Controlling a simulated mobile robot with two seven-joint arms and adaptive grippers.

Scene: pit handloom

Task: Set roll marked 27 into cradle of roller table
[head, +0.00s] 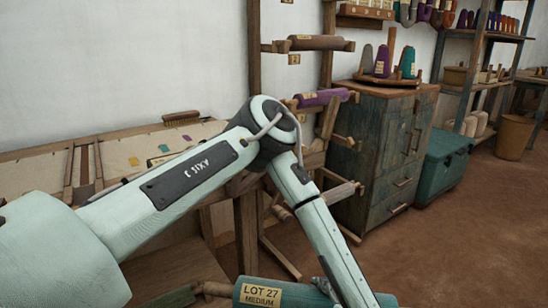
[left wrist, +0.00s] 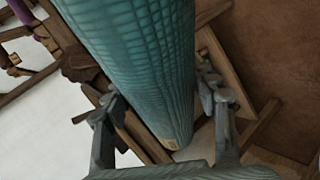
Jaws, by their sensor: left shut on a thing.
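The teal roll (head: 285,297) lies across the bottom edge of the head view, its tag reading "LOT 27 MEDIUM". A wooden core end (head: 214,289) sticks out at its left. My left arm reaches down to it, and the left gripper (head: 324,287) is mostly cut off or hidden there. In the left wrist view the roll (left wrist: 135,60) runs between the two fingers of the left gripper (left wrist: 163,118), which is shut on it. I cannot make out the roller table's cradle for certain. My right gripper is not in view.
A wooden rack (head: 254,70) by the wall holds a brown roll (head: 318,43) and a purple roll (head: 322,97). A worn blue-grey drawer cabinet (head: 375,150) and a teal chest (head: 446,165) stand to the right. Brown floor (head: 450,240) is clear at lower right.

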